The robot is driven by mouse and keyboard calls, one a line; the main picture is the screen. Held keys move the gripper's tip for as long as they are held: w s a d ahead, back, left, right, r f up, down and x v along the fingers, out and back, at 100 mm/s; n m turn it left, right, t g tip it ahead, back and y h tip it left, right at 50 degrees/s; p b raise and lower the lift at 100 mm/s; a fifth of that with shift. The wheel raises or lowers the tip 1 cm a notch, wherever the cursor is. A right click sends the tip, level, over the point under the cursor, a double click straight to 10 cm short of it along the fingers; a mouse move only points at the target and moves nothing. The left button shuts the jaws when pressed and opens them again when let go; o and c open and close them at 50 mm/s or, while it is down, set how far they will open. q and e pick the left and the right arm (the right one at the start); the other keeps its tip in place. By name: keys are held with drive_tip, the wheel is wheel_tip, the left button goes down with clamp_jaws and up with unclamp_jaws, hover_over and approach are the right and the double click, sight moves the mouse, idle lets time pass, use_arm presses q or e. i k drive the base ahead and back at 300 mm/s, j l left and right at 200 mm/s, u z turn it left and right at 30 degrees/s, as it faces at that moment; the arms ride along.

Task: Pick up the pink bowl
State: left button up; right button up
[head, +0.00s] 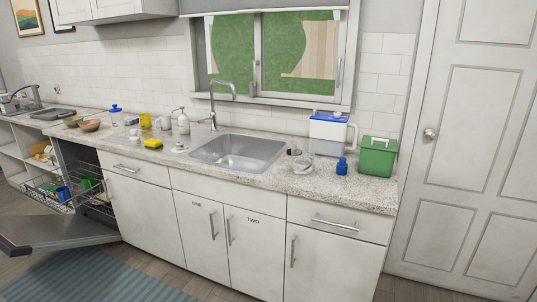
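A small pinkish-brown bowl (90,126) sits on the left part of the speckled counter (240,172). It stands beside an olive-coloured bowl (73,121), just to its left. It is small in the head view, and whether it holds anything is hard to tell. Neither of my grippers is in view, so no contact with the bowl shows.
Right of the bowls stand a blue-lidded jar (116,115), a yellow mug (145,121), a yellow sponge (153,143) and a soap dispenser (183,122). A sink (238,150) follows. Below the bowls, an open door (65,242) and pulled-out wire racks (93,195) jut out.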

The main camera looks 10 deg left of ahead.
sight(92, 125)
drive_tip(key=i+j+u, duration=0.2)
drive_tip(key=i+u, duration=1.25)
drive_tip(key=i+j+z, duration=0.2)
drive_tip(key=i+j, duration=0.35)
drive_tip(key=i+j+z, duration=0.25)
drive_tip(key=i+j, duration=0.3)
drive_tip(key=j, duration=0.15)
drive_tip(key=i+j, duration=0.1)
drive_tip(key=j, duration=0.4)
drive_tip(key=j+u, duration=0.1)
drive_tip(key=j, duration=0.4)
drive_tip(key=i+j, duration=0.15)
drive_tip(key=j, duration=0.35)
